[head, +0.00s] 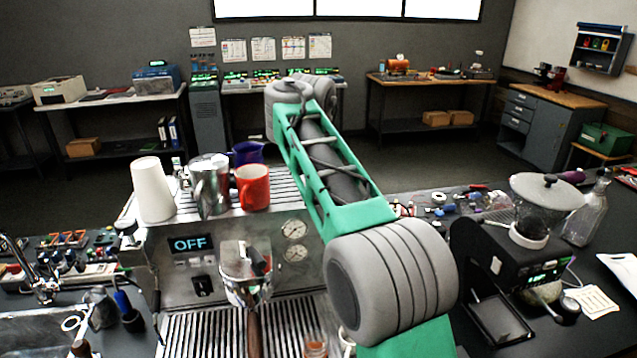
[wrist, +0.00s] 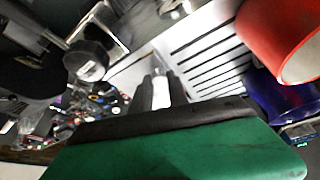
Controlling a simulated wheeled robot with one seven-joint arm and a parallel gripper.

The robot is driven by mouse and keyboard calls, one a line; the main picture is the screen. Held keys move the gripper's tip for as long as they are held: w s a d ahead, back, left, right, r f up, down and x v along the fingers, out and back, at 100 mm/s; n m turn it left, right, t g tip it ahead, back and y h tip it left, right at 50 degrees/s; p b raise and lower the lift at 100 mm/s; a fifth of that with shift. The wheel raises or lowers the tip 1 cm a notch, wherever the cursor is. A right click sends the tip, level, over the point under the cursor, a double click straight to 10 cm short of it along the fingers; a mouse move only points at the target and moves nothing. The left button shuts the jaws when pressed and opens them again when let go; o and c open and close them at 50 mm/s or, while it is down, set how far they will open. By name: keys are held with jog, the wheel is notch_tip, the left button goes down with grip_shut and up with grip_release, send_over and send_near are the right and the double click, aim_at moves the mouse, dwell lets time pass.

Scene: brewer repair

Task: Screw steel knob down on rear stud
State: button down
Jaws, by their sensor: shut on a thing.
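In the wrist view, my gripper (wrist: 160,92) has its two dark fingers close together on a small bright piece that looks like the steel knob (wrist: 162,88). The knob is mostly hidden by the fingers. It is just over or beside the slatted top (wrist: 200,48) of the steel brewer (head: 166,252). The rear stud cannot be made out, so I cannot tell whether the knob is on it. In the head view, my arm hides the gripper.
The red mug also shows close by in the wrist view (wrist: 285,35). A black grinder (head: 480,260) stands at right.

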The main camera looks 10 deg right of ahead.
jog(key=c, duration=1.2)
grip_release()
